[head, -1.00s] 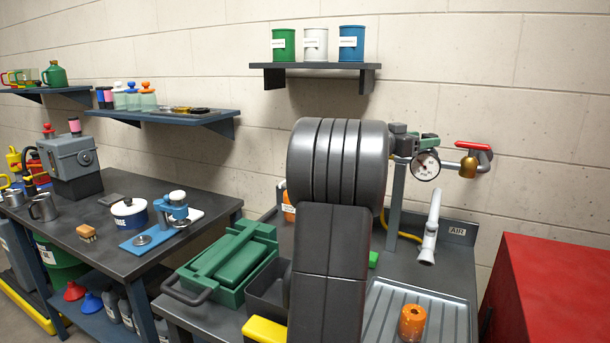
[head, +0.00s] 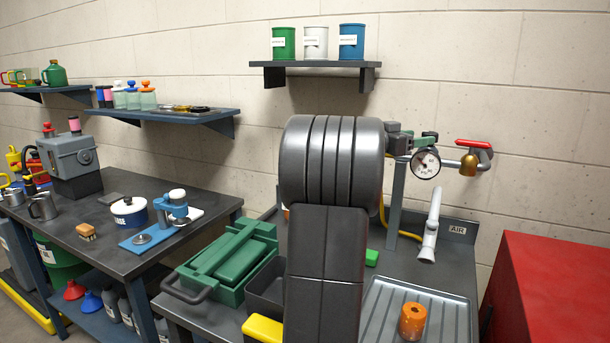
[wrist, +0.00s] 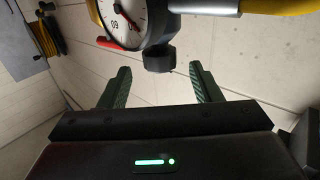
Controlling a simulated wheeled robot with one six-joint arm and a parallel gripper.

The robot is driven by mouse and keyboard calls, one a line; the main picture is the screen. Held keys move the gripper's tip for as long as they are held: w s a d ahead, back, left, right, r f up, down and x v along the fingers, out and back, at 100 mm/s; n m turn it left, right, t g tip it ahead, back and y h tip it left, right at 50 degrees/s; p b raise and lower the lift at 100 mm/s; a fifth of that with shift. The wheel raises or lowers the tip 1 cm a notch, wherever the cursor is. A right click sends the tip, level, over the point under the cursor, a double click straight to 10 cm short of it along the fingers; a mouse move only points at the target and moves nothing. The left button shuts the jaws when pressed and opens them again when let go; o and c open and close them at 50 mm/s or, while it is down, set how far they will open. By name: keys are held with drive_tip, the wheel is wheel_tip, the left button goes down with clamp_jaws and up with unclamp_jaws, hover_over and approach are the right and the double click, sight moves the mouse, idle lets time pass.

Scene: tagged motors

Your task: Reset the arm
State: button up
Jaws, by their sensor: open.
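My gripper (wrist: 160,90) shows in the wrist view with its two green fingers spread apart and nothing between them. A round pressure gauge (wrist: 122,18) with a dark fitting is just beyond the fingers at the top of that view. In the head view my dark arm fills the middle, and the gauge (head: 426,163) is to its right.
A red-handled brass valve (head: 470,160) is beside the gauge. An orange cylinder (head: 413,321) stands on the ribbed tray (head: 455,318). A green toolbox (head: 228,262) lies left of my arm. A red cabinet (head: 560,290) is at right. A shelf (head: 320,64) holds three cans.

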sight(423, 135)
drive_tip(key=p+x, duration=0.1)
drive_tip(key=x, duration=0.4)
drive_tip(key=shift+w+d, duration=0.15)
drive_tip(key=shift+d, duration=0.2)
drive_tip(key=p, duration=0.3)
drive_tip(key=shift+a+r+m+g, duration=0.2)
drive_tip(key=shift+m+g, duration=0.1)
drive_tip(key=shift+g, duration=0.1)
drive_tip(key=g+p, duration=0.1)
drive_tip(key=p, duration=0.2)
drive_tip(key=shift+m+h, duration=0.4)
